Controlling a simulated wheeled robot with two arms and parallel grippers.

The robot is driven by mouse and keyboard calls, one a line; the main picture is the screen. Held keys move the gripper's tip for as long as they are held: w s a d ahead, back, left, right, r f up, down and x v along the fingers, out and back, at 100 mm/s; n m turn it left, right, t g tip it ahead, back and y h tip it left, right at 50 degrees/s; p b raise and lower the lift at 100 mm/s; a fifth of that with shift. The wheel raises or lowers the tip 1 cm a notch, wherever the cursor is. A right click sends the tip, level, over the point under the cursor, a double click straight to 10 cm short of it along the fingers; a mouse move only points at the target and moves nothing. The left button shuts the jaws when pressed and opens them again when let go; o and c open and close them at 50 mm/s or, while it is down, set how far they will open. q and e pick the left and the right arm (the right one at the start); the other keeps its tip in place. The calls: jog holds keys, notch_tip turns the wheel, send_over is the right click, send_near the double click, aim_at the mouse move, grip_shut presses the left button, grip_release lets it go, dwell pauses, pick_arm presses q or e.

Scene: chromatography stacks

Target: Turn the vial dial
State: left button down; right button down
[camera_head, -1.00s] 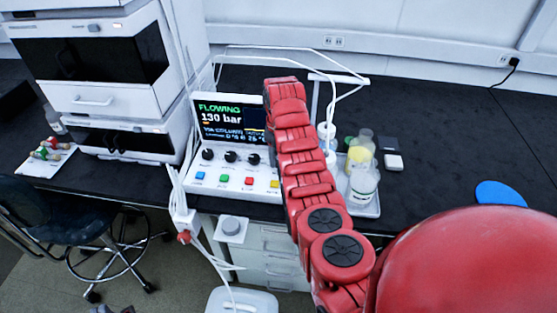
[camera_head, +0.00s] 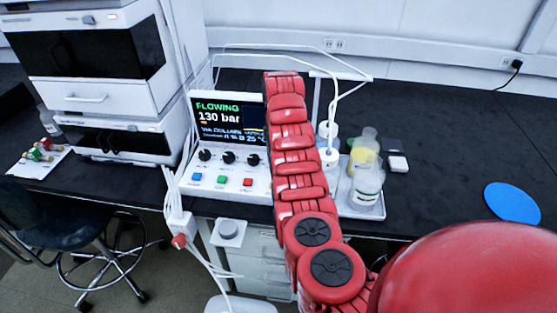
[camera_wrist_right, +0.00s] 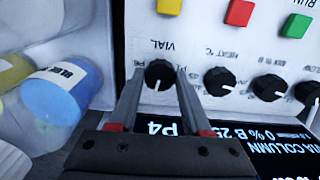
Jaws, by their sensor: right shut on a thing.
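The vial dial (camera_wrist_right: 160,75) is a small black knob with a white pointer line, under the inverted label VIAL in the right wrist view. My right gripper (camera_wrist_right: 159,80) has its two fingers on either side of it and is shut on it. The pointer aims toward the bottom of that picture. "P4" shows on the dark screen (camera_wrist_right: 235,140). In the head view my red right arm (camera_head: 295,160) covers the vial dial and the gripper. The control panel (camera_head: 217,181) beside it shows FLOWING and 130 bar (camera_head: 215,116). My left gripper is not in view.
Other black dials (camera_wrist_right: 220,80) sit close beside the gripper. Colored buttons (camera_wrist_right: 239,12) lie on the same panel. A tray with bottles (camera_head: 366,190) stands right of my arm. A white instrument stack (camera_head: 100,80) is at the left. The right bench is mostly clear.

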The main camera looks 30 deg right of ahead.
jog(key=shift+m+b, duration=0.35)
jog(key=shift+m, duration=0.45)
jog(key=shift+c, duration=1.8)
grip_release()
notch_tip(320, 180, up, 18)
jog(key=p, duration=0.3)
jog(key=shift+f, duration=0.25)
jog(key=shift+f, duration=0.1)
